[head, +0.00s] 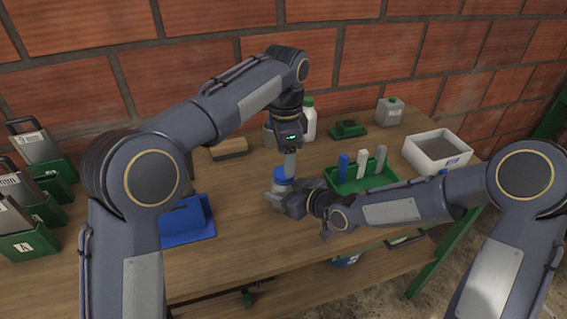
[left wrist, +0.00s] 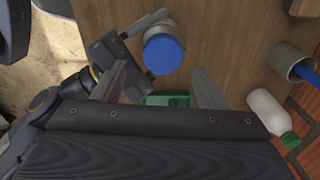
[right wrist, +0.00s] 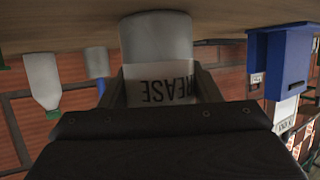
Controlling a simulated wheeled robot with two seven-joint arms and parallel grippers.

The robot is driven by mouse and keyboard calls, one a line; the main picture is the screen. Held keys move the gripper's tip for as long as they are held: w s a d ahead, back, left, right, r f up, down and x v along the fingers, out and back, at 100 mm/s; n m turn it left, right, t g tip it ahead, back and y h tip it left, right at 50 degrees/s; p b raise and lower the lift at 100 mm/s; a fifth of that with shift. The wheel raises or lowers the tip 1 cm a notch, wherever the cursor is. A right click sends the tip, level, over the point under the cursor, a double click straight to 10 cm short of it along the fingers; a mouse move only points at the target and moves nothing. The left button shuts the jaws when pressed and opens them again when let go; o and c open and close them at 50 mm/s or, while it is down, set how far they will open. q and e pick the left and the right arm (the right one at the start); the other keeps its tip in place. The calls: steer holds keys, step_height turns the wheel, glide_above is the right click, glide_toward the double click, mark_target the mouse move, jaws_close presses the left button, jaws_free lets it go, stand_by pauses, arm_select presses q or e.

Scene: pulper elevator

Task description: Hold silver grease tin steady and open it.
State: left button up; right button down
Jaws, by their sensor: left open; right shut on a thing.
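The silver grease tin (right wrist: 157,45) stands between the fingers of my right gripper (right wrist: 160,85), its label upside down in the right wrist view. My right gripper (head: 279,200) is shut on the tin's side. The blue lid (left wrist: 163,54) faces up towards the left wrist camera and is on the tin; it also shows small in the head view (head: 282,185). My left gripper (head: 290,166) is open and points down above the lid. Its fingers (left wrist: 160,70) are apart, with the lid ahead of them. Whether the tin touches the table is unclear.
A green tray (head: 350,187) with blue, white and grey upright items stands to the right. A white bottle (head: 309,122) and grey cup stand behind my left gripper. A blue holder (head: 190,222) lies left, a white bin (head: 437,152) right. Green-based boxes line the left end.

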mark_target(283, 171)
arm_select(q)
steer(key=shift+w+r, duration=0.1)
steer(key=shift+r, duration=0.15)
steer(key=shift+c, duration=0.4)
steer(key=shift+r+m, duration=0.85)
steer(key=shift+m, duration=0.15)
steer(key=shift+a+r+m, duration=0.15)
steer(key=shift+r+m, duration=0.45)
steer(key=shift+r, duration=0.05)
steer(key=shift+f, duration=3.85)
steer(key=c, duration=1)
arm_select(e)
steer(key=shift+a, duration=0.1)
arm_select(q)
steer(key=n, duration=0.6)
steer(key=shift+w+r, duration=0.1)
steer(key=shift+w, duration=0.05)
steer(key=n, duration=0.7)
steer(key=shift+a, duration=0.1)
